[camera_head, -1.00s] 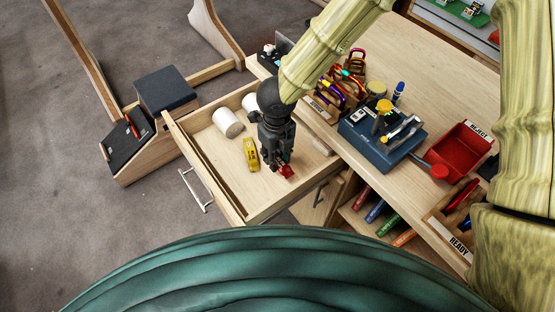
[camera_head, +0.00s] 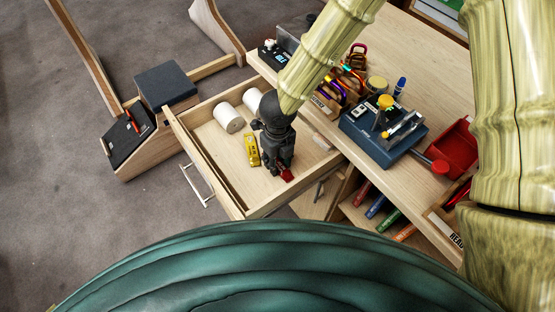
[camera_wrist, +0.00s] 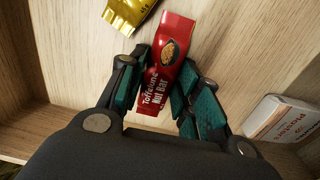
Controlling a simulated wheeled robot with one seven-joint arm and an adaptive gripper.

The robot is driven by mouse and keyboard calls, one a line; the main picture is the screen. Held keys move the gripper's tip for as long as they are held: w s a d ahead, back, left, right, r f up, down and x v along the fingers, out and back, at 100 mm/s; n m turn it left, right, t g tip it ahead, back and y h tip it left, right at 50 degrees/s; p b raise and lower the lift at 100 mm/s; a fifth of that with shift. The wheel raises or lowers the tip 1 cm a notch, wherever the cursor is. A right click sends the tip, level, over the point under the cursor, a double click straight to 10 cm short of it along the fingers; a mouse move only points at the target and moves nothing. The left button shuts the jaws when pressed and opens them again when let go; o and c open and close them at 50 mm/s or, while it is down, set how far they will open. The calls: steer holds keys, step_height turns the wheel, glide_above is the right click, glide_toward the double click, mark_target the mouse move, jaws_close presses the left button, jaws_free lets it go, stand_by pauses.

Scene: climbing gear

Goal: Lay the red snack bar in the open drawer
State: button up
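The red snack bar (camera_wrist: 160,85), labelled Nut Bar, is between the two teal-padded fingers of my gripper (camera_wrist: 160,75) in the wrist view. The right finger overlaps its edge. The left finger is right beside it; I cannot tell whether both press on it. In the head view my gripper (camera_head: 281,172) points down inside the open drawer (camera_head: 216,180), near its right wall, with the red bar (camera_head: 287,174) at its fingertips. The bar is low, at or near the drawer floor; contact is not clear.
A yellow bar (camera_head: 252,150) lies on the drawer floor left of my gripper and also shows in the wrist view (camera_wrist: 130,12). A white box (camera_wrist: 281,118) is at right in the wrist view. The drawer's front-left floor is clear.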

mark_target(278, 163)
steer(key=shift+o, duration=1)
steer(key=shift+r, duration=0.1)
step_height(278, 163, up, 12)
